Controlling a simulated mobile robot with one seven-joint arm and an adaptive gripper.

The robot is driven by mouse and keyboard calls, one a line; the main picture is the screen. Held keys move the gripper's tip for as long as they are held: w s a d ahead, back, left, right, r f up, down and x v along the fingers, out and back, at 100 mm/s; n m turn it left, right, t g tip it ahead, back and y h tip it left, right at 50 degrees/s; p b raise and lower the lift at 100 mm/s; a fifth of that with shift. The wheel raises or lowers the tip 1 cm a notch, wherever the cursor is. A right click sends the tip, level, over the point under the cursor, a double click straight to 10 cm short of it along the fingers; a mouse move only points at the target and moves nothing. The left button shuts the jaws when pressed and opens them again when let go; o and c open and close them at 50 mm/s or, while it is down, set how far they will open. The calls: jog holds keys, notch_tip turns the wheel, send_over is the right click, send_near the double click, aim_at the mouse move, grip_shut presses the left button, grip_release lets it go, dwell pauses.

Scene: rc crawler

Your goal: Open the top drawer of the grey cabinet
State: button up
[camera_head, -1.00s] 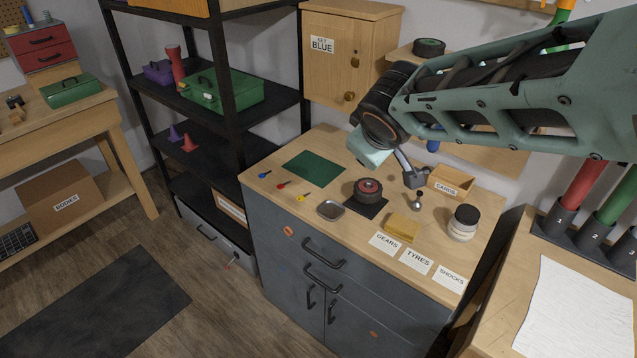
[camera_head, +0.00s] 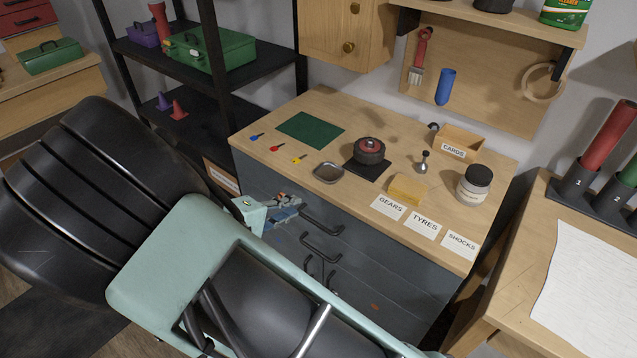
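The grey cabinet (camera_head: 385,262) stands in the middle under a wooden top. Its top drawer has a dark bar handle (camera_head: 322,220) and looks closed. A second bar handle (camera_head: 320,248) sits just below it. My gripper (camera_head: 288,208) is low in front of the cabinet's upper left front, just left of the top handle. The gripper is small and partly hidden by its own wrist, so I cannot tell how far its fingers are apart or whether they touch the cabinet. My arm covers the lower left of the cabinet.
The wooden top (camera_head: 300,108) holds keys, a small tray (camera_head: 328,172), a wheel (camera_head: 369,150), a yellow sponge (camera_head: 407,188) and a jar (camera_head: 474,185). A black shelf (camera_head: 268,68) stands to the left, a workbench (camera_head: 505,290) to the right.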

jog(key=t+h+b, duration=0.2)
send_near(317, 224)
jog(key=shift+m, duration=0.3)
jog(key=x, duration=1)
jog(key=shift+w+f, duration=0.25)
jog(key=shift+c, duration=0.4)
grip_shut()
